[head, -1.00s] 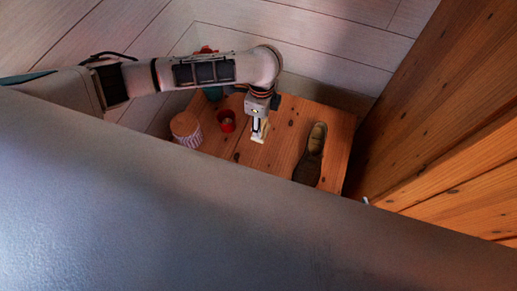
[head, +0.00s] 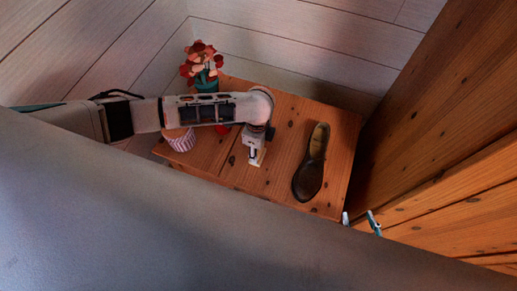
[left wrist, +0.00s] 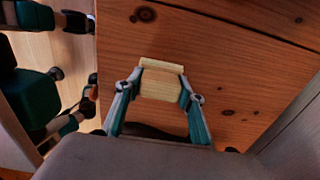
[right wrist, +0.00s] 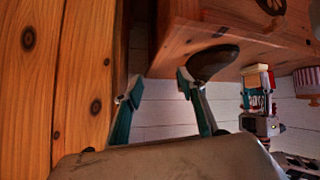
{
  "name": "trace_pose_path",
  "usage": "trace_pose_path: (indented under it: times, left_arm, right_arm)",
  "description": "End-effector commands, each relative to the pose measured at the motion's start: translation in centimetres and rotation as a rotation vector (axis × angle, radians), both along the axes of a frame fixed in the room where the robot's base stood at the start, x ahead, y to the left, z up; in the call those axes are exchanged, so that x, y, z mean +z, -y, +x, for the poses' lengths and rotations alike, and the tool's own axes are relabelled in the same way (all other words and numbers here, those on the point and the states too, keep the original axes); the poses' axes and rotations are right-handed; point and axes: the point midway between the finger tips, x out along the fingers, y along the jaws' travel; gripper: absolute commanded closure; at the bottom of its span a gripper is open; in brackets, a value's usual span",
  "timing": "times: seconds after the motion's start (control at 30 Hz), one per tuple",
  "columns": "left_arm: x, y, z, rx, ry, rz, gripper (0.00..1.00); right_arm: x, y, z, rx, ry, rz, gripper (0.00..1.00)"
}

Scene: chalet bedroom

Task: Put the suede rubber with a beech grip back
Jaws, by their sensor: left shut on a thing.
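The suede rubber with a beech grip is a small pale block (left wrist: 162,84) with a lighter strip along its far end. My left gripper (head: 257,154) is shut on it, with a finger on each side in the left wrist view. The rubber also shows, held up, in the right wrist view (right wrist: 257,76). I cannot tell whether it touches the wooden table (head: 275,180). My right gripper (right wrist: 157,84) is open and empty beside the table's right front corner; its fingertips also show in the head view (head: 360,220).
A brown shoe (head: 309,178) lies on the table right of my left gripper. A striped cup (head: 181,142) and a red cup (head: 222,130), mostly hidden by my left arm, stand left. Red flowers in a green pot (head: 206,84) stand behind. A wooden wall (head: 450,120) closes the right.

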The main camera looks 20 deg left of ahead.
Motion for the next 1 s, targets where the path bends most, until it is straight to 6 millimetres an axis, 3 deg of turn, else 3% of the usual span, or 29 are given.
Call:
trace_pose_path:
  times: [0.03,0.43,0.47,0.5,0.53,0.87,1.0]
  left_arm:
    - [-0.9,0.0,-0.2,0.000,-0.005,-0.001,0.79]
    - [-0.9,0.0,0.1,0.000,0.002,0.000,0.79]
    - [-0.9,0.0,0.1,0.000,0.002,0.000,0.57]
    - [-0.9,0.0,0.1,0.000,0.002,0.000,0.46]
    - [-0.9,0.0,0.1,0.000,0.002,0.000,0.45]
    - [-0.8,0.0,0.1,0.000,0.002,-0.001,0.45]
    - [0.6,0.0,0.3,0.000,0.006,-0.001,0.45]
  right_arm:
    - [-0.6,0.1,-0.3,0.001,-0.008,-0.004,0.60]
    - [0.5,0.1,0.3,-0.001,0.012,-0.001,0.60]
    - [0.5,0.1,0.3,-0.001,0.011,-0.001,0.60]
    - [0.5,0.1,0.3,-0.001,0.011,-0.001,0.60]
    - [0.4,0.1,0.3,-0.001,0.010,-0.001,0.60]
    - [-0.1,0.2,0.1,-0.002,0.001,-0.002,0.60]
    - [0.7,0.2,0.4,-0.002,0.012,-0.001,0.60]
